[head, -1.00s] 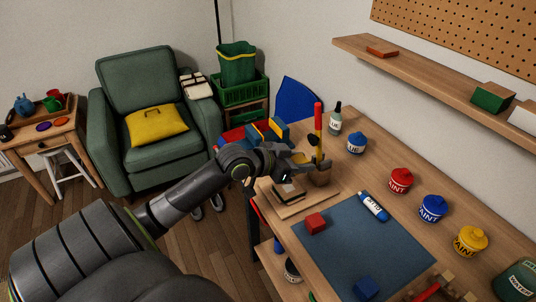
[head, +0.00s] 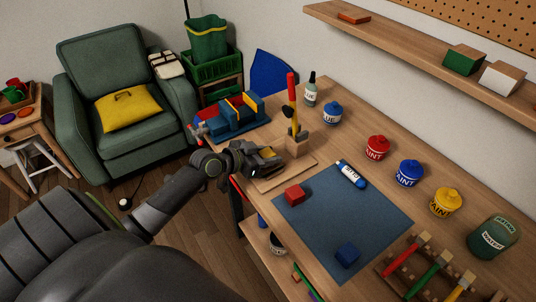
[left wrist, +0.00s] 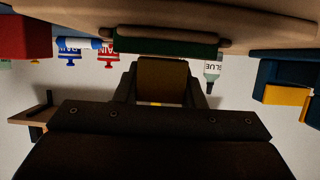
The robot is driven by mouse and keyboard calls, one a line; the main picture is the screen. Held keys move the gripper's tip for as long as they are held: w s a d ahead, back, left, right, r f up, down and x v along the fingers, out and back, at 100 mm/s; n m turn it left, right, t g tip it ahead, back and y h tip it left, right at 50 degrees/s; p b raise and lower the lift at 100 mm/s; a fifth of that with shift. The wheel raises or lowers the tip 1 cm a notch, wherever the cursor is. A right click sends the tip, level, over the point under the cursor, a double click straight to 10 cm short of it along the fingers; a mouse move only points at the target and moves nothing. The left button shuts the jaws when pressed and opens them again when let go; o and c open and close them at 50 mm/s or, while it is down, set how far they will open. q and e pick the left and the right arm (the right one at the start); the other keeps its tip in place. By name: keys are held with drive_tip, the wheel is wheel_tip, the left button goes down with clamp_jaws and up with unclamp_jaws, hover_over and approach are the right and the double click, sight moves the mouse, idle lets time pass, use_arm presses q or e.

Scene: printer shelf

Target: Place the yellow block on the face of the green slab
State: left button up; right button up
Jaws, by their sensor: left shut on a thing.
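My left gripper (head: 268,156) is shut on the yellow block (head: 266,152), low over a wooden board (head: 291,178) at the table's left edge. In the left wrist view, which shows the scene upside down, the block (left wrist: 161,80) is dark yellow-brown between the two fingers. A dark green strip (left wrist: 165,47), likely the green slab, lies just past the block there. I cannot tell whether they touch. The gripper hides the slab in the head view. My right gripper is not in view.
A red block (head: 294,193) and a blue block (head: 347,253) lie on the blue mat (head: 325,222) beside a glue tube (head: 351,174). Paint pots (head: 409,175) line the back; the mat's middle is clear.

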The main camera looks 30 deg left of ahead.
use_arm(q)
drive_tip(key=shift+f, duration=0.15)
drive_tip(key=o, duration=1)
drive_tip(key=shift+r, duration=0.35)
drive_tip(key=v, duration=1.2)
drive_tip(key=shift+a+f, duration=0.1)
